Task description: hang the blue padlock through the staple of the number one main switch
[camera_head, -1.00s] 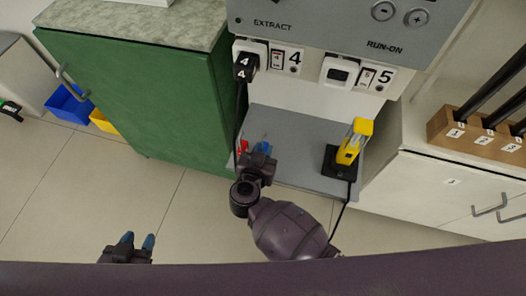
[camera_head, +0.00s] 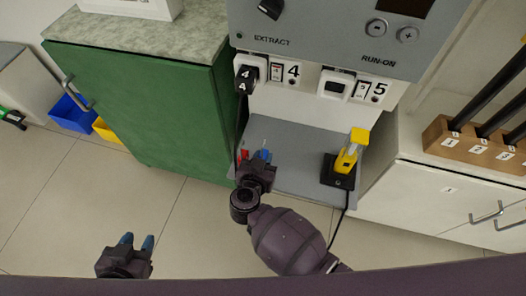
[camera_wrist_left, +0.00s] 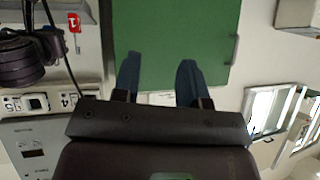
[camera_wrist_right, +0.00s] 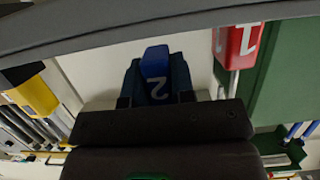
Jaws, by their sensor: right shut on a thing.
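In the right wrist view the blue padlock (camera_wrist_right: 155,68) sits between both fingers and bears a white 2. Its shackle is a faint thin line in the head view and hidden in the wrist view. My left gripper (camera_head: 137,242) is open and empty over the floor; its fingers (camera_wrist_left: 157,80) stand apart in its own wrist view. I cannot make out the number one main switch or its staple in any view.
A yellow device (camera_head: 350,152) on a black base stands on the grey shelf (camera_head: 300,140). Sockets 4 (camera_head: 246,76) and 5 (camera_head: 336,85) are above. A green cabinet (camera_head: 140,100) is left; a wooden rod rack (camera_head: 440,137) is right.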

